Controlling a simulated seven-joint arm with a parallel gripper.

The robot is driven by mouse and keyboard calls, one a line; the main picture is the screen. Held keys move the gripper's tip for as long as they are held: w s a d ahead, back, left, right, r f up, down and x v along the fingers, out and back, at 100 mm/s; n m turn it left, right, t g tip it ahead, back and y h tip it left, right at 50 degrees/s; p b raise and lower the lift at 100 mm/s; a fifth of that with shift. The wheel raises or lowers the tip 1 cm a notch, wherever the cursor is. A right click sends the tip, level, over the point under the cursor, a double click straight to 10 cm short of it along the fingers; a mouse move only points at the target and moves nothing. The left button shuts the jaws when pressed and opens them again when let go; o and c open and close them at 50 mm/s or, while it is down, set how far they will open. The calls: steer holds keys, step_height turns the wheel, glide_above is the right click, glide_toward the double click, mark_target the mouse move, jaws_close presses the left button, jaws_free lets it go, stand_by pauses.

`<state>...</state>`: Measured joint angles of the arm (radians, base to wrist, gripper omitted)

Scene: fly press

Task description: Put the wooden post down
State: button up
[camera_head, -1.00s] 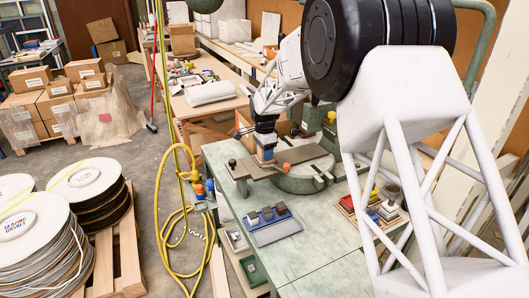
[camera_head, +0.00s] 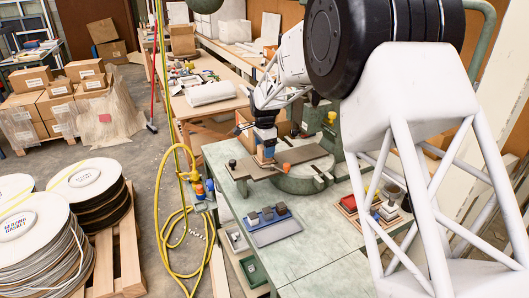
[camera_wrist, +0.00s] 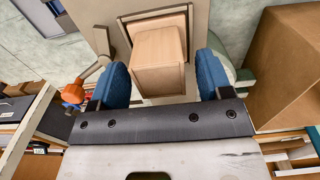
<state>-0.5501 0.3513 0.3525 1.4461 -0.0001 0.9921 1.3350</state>
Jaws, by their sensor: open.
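The wooden post (camera_wrist: 158,62) is a light, square-ended block in the wrist view. It stands within a shallow wooden frame on a grey-brown plate (camera_wrist: 222,22). My gripper (camera_wrist: 163,78) is open, with one blue finger on each side of the post and visible gaps between fingers and wood. In the head view my gripper (camera_head: 265,140) is directly over the post (camera_head: 268,153), on the plate of the green fly press (camera_head: 296,184). The post's base is partly hidden, so I cannot tell how it is seated.
An orange-knobbed lever (camera_wrist: 73,93) is close to the left finger, and a brown box (camera_wrist: 288,65) is at right. In the head view, a blue-grey tray (camera_head: 276,232) with dark blocks is in front, and a wooden tray (camera_head: 347,205) with coloured pieces is at right.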

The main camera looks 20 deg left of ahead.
step_height(320, 180, up, 10)
steer(key=shift+r, duration=0.1)
stand_by(0.4)
stand_by(0.5)
steer(key=s+d+r, duration=0.4)
steer(key=d+r, duration=0.6)
steer(key=r, duration=0.2)
steer(key=s+d+r+n+t, duration=0.1)
steer(key=s+d+n, duration=0.1)
steer(key=s+d, duration=0.65)
steer(key=s+d+r+n+t, duration=0.15)
steer(key=s+d, duration=0.35)
steer(key=d, duration=0.6)
steer(key=s+d+f+n, duration=0.1)
steer(key=s+d+f, duration=0.2)
steer(key=s+d, duration=0.3)
steer(key=s+d+f+n, duration=0.2)
steer(key=s+d, duration=0.4)
steer(key=s, duration=0.9)
steer(key=s+d+f+n, duration=0.2)
steer(key=s+d+f, duration=0.2)
steer(key=s+d, duration=0.3)
steer(key=s, duration=0.3)
steer(key=shift+s+f, duration=0.25)
steer(key=shift+f, duration=0.1)
